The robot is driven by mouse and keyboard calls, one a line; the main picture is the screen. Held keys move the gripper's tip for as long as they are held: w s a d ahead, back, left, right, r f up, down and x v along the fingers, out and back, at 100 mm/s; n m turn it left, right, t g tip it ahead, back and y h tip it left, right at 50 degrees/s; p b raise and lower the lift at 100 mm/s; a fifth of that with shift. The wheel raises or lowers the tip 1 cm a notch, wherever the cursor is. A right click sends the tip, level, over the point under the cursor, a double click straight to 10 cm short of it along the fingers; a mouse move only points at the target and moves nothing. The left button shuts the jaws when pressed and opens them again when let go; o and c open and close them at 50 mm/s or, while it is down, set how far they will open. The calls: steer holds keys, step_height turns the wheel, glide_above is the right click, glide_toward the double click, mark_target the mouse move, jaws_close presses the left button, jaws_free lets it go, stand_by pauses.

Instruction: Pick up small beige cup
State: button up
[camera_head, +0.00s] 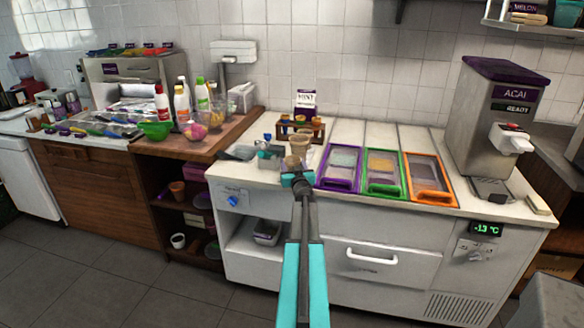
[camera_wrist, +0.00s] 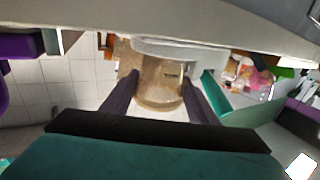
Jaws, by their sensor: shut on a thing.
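The small beige cup (camera_wrist: 160,92) sits between the two dark fingers of my gripper (camera_wrist: 158,98) in the wrist view, one finger on each side. My gripper is shut on it. In the head view my gripper (camera_head: 294,172) is at the front edge of the white counter, and the small beige cup (camera_head: 291,162) shows just above it, partly hidden. Another beige cup (camera_head: 299,142) stands right behind it. I cannot tell whether the held cup touches the counter.
Purple, green (camera_head: 385,171) and orange (camera_head: 428,176) framed topping bins lie to the right. A wooden rack (camera_head: 301,130) with small cups stands behind. Grey and teal containers (camera_head: 268,158) sit close on the left. The acai machine (camera_head: 490,125) stands at the far right.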

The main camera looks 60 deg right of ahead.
step_height(320, 180, up, 3)
steer(key=shift+f+p, duration=0.2)
steer(key=shift+p, duration=0.15)
steer(key=r+v, duration=0.1)
steer(key=v, duration=1.5)
steer(key=shift+s+d+r, duration=0.2)
steer(key=shift+s+d, duration=0.1)
steer(key=shift+s, duration=0.05)
steer(key=shift+w, duration=0.15)
